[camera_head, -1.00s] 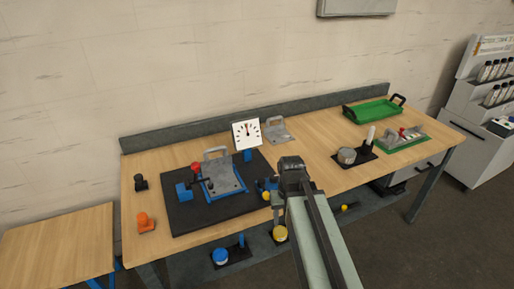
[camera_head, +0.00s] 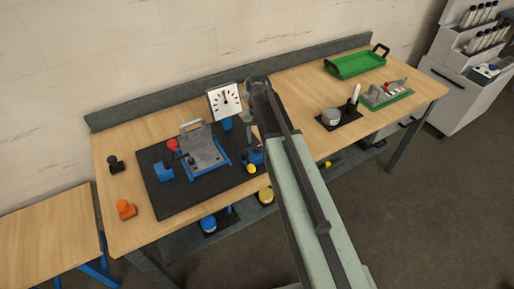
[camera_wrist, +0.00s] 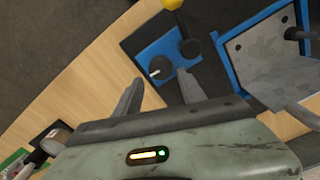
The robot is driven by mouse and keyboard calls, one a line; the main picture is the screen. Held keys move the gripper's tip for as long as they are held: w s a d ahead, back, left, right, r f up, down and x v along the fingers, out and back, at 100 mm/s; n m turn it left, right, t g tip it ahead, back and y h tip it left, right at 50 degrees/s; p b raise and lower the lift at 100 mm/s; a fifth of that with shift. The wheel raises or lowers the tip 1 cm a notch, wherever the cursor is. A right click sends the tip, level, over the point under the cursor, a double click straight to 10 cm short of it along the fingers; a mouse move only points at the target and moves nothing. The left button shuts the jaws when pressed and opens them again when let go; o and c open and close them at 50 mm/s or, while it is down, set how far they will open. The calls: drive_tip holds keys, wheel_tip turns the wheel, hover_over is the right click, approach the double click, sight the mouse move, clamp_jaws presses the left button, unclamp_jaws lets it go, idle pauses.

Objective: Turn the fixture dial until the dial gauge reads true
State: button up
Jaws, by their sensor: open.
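The dial gauge (camera_head: 224,101), a white square face with black marks and a needle pointing roughly upward, stands behind the fixture (camera_head: 207,152). The fixture is a grey plate with a handle on a blue frame, and its plate also shows in the wrist view (camera_wrist: 262,62). Beside it, the wrist view shows a dark round dial with a white mark (camera_wrist: 160,68) on a blue panel, and a plain black knob (camera_wrist: 190,49). My gripper (camera_wrist: 158,90) is open, its fingers pointing toward the marked dial with nothing between them. In the head view my arm partly hides this area.
A yellow ball (camera_wrist: 172,4) sits beyond the panel. A red ball knob (camera_head: 172,144) and blue block (camera_head: 164,171) are left of the fixture on the black mat (camera_head: 190,201). A green tray (camera_head: 355,65) and cup (camera_head: 330,116) are on the right.

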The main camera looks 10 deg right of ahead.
sight(257, 146)
wheel_tip(257, 146, down, 5)
drive_tip(key=b, duration=0.3)
drive_tip(key=shift+s+a+b, duration=0.1)
drive_tip(key=shift+b, duration=0.2)
drive_tip(key=shift+r, duration=0.1)
clamp_jaws()
drive_tip(key=n, duration=0.3)
drive_tip(key=shift+n, duration=0.4)
unclamp_jaws()
